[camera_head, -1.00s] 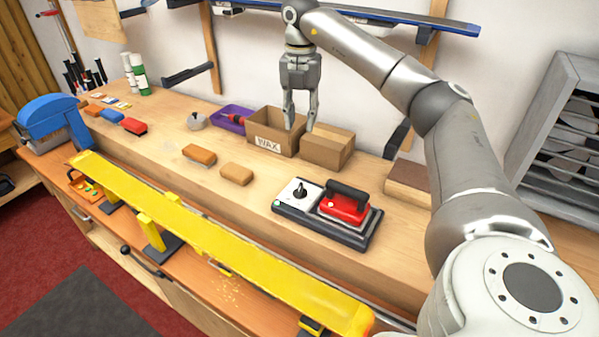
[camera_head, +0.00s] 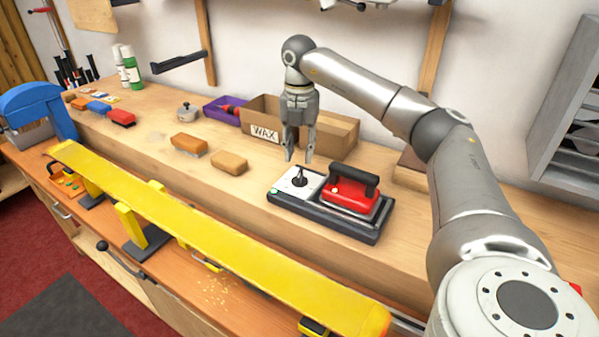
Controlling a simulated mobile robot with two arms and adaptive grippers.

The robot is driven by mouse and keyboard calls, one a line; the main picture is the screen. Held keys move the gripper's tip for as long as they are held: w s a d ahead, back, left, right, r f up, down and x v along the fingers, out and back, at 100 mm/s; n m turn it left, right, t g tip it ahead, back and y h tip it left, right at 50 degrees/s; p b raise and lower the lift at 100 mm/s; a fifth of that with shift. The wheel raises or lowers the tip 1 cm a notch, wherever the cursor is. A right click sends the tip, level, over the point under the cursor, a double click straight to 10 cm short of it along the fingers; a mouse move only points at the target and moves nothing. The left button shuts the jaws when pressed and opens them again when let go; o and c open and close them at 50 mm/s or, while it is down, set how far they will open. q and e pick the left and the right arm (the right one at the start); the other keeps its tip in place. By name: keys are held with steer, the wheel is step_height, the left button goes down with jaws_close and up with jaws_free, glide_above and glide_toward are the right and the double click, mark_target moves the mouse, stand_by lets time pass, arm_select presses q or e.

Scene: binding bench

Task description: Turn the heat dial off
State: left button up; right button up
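The heat dial (camera_head: 299,178) is a small black knob with an upright pointer on a white plate (camera_head: 287,186). The plate is at the left end of a dark tray (camera_head: 322,221) on the bench. A red iron (camera_head: 347,196) with a black handle sits in the same tray, to the right of the dial. My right gripper (camera_head: 299,158) points down just above and behind the dial, its fingers apart with nothing between them. It appears not to touch the dial. My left gripper is not in view.
An open cardboard box marked WAX (camera_head: 265,133) stands behind the gripper. Two tan blocks, one a brush (camera_head: 188,144) and one a plain block (camera_head: 229,162), lie left of the tray. A long yellow ski (camera_head: 215,236) runs along the front. Bench space right of the tray is clear.

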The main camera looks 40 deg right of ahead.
mark_target(300, 174)
step_height(300, 174, down, 7)
steer(key=shift+p, duration=0.35)
jaws_close()
